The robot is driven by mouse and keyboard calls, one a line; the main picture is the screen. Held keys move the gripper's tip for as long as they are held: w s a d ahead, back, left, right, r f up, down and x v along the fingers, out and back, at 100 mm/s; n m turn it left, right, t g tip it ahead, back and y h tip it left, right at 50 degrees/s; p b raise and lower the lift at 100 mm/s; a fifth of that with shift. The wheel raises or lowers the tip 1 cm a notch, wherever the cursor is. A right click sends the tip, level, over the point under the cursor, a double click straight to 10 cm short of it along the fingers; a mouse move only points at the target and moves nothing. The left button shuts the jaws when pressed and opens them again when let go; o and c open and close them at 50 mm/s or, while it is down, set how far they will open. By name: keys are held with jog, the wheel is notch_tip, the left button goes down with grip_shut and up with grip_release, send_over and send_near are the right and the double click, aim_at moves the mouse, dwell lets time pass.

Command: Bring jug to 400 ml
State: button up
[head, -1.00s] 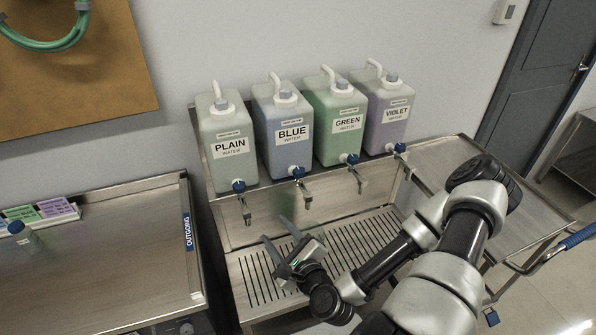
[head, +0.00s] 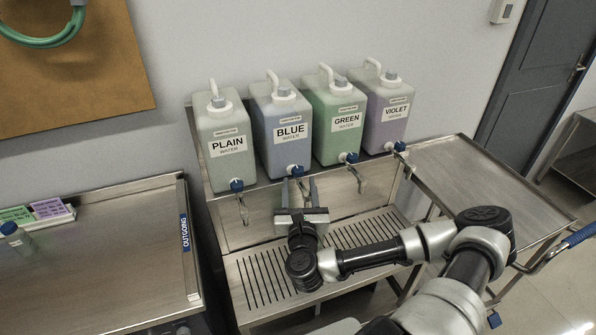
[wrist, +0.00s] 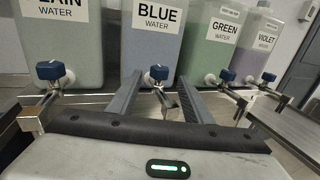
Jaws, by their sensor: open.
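No jug can be made out in either view. Four jerrycans stand in a row: plain water (head: 224,125), blue water (head: 283,115), green water (head: 335,110) and violet water (head: 385,105). Each has a blue-handled tap at its front base. My gripper (head: 301,186) is open and empty in front of the blue water tap (head: 295,171). In the wrist view, the tap's blue knob (wrist: 158,73) appears between the two fingers; contact cannot be told. The plain water tap (wrist: 49,70) and green water tap (wrist: 228,76) lie to either side.
A slotted drip grate (head: 262,278) lies below the taps. A steel bench marked OUTGOING (head: 110,250) stands left, with a small blue-capped bottle (head: 14,236) and coloured labels (head: 45,210). A mostly bare steel side shelf (head: 460,175) is at right.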

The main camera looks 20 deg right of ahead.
aim_at(299, 175)
jog(key=x, duration=0.7)
jog(key=shift+f+p, duration=0.1)
jog(key=shift+p, duration=0.3)
jog(key=c, duration=1.1)
